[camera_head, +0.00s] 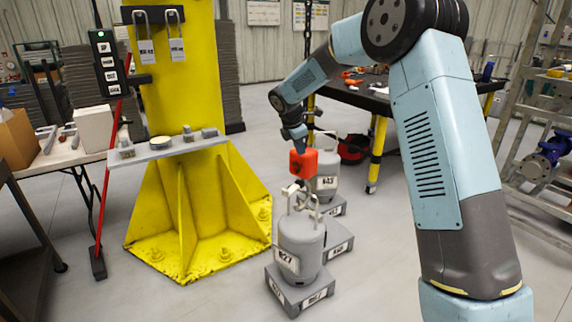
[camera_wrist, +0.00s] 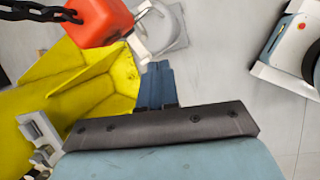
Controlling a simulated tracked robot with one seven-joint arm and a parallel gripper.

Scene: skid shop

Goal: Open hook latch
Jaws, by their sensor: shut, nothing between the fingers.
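A red hook block (camera_head: 303,163) hangs below a dark chain (camera_head: 308,18) in the head view. A pale hook-like part (camera_head: 292,189) shows under it, in front of the gas cylinders; its latch is too small to make out. In the wrist view the red block (camera_wrist: 98,20) is at the top left, with the chain (camera_wrist: 38,12) running left from it. A pale curved part (camera_wrist: 142,12) shows at its right, overlapping a cylinder behind. My gripper (camera_wrist: 157,68) is shut and empty, its blue fingers apart from the block in that picture. In the head view my gripper (camera_head: 297,136) is just above the block.
A grey cylinder (camera_head: 301,238) marked 627 stands on a block base below the hook, with another cylinder (camera_head: 327,184) behind. A yellow column (camera_head: 180,90) with a wide ribbed foot and small shelf (camera_head: 165,149) is at left. A dark workbench (camera_head: 366,99) is behind.

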